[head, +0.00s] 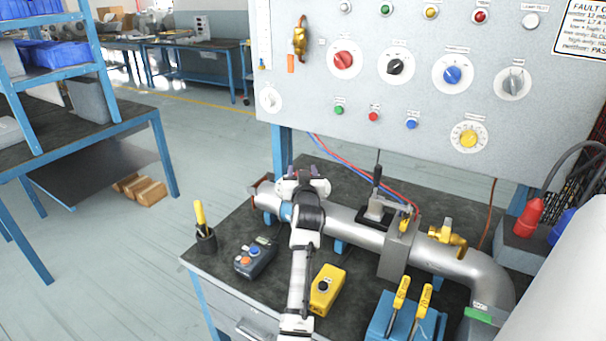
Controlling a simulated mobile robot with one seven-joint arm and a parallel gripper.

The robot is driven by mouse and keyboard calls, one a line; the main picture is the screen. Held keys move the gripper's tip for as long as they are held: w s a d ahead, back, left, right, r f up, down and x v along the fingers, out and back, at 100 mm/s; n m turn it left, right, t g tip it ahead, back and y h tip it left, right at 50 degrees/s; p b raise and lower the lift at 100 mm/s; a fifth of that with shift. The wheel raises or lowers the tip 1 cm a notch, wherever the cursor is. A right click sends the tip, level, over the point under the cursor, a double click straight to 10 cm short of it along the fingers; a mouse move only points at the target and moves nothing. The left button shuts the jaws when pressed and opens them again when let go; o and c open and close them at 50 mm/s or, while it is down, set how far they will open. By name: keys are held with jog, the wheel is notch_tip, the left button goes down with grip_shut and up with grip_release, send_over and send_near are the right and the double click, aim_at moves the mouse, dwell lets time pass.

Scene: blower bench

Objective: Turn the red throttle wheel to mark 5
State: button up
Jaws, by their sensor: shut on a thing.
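My gripper (302,173) is over the left part of the silver pipe (346,222), near its open-looking left end. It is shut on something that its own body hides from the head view. A reddish-brown ring (263,199) shows at the pipe's left end, left of my gripper. I cannot make out a red throttle wheel or its marks; it may be behind my gripper. A red round knob (343,60) on a white dial is on the upright grey panel (300,110), well above my gripper and apart from it.
A blue holder with yellow-handled tools (405,318) is at the front right. A black-handled clamp (377,200) rises behind the pipe.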

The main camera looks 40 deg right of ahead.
dwell(0.5)
jog(key=o, duration=1)
jog(key=shift+s, duration=0.1)
jog(key=b+v, duration=0.4)
jog(key=v, duration=0.9)
jog(key=shift+s+a, duration=0.1)
jog(key=shift+s, duration=0.25)
